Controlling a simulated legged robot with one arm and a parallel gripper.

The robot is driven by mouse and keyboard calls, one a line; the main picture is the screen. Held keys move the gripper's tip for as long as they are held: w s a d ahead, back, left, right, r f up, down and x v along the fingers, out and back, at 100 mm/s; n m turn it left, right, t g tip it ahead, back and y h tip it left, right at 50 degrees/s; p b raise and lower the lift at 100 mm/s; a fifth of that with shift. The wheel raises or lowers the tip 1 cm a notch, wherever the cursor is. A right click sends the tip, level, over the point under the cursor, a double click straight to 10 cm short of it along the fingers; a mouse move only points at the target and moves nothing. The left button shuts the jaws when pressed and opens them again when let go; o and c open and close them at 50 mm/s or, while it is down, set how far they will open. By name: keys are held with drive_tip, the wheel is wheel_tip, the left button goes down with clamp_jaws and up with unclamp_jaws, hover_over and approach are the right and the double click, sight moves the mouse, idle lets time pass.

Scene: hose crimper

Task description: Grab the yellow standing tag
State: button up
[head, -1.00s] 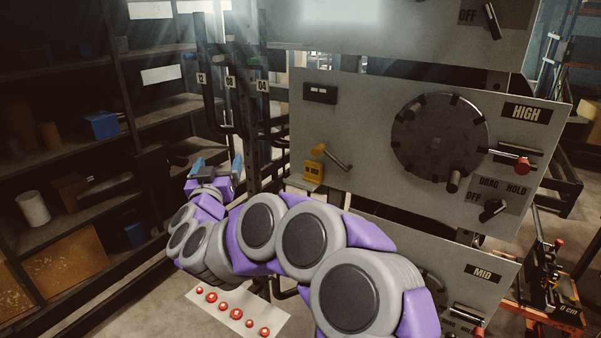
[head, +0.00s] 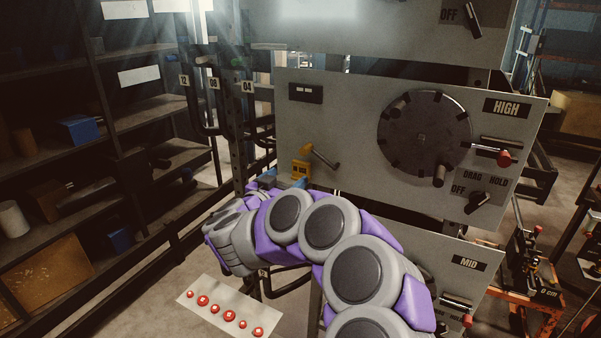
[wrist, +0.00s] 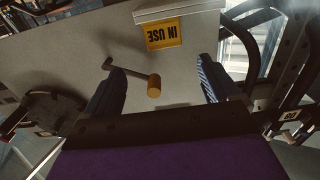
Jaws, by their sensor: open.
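The yellow tag (head: 301,169) stands at the left edge of the grey panel, below a small crank. In the wrist view the tag (wrist: 164,36) appears upside down, reads "IN USE", and sits against a pale ledge. My gripper (head: 284,181) is beside the tag in the head view, its blue fingertips just left of and below it. In the wrist view my gripper (wrist: 160,82) is open and empty, with the tag beyond the gap between its fingers. The tag's lower part is partly hidden by a fingertip in the head view.
The crank's yellow knob (wrist: 154,86) shows between the fingers in the wrist view; its crank arm (head: 325,158) is on the panel (head: 350,120). A dark rack with numbered tags (head: 214,84) stands left. A plate of red buttons (head: 228,312) lies below my arm.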

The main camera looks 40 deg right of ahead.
sight(300, 165)
drive_tip(key=shift+w+f+x, duration=0.1)
drive_tip(key=shift+w+x, duration=0.1)
drive_tip(key=shift+x, duration=1.7)
drive_tip(key=shift+w+f+x, duration=0.15)
drive_tip(key=shift+w+x, duration=0.05)
drive_tip(key=shift+x, duration=1.7)
drive_tip(key=shift+w+d, duration=0.1)
drive_tip(key=shift+d, duration=0.1)
drive_tip(key=shift+c, duration=0.3)
drive_tip(key=c, duration=1.1)
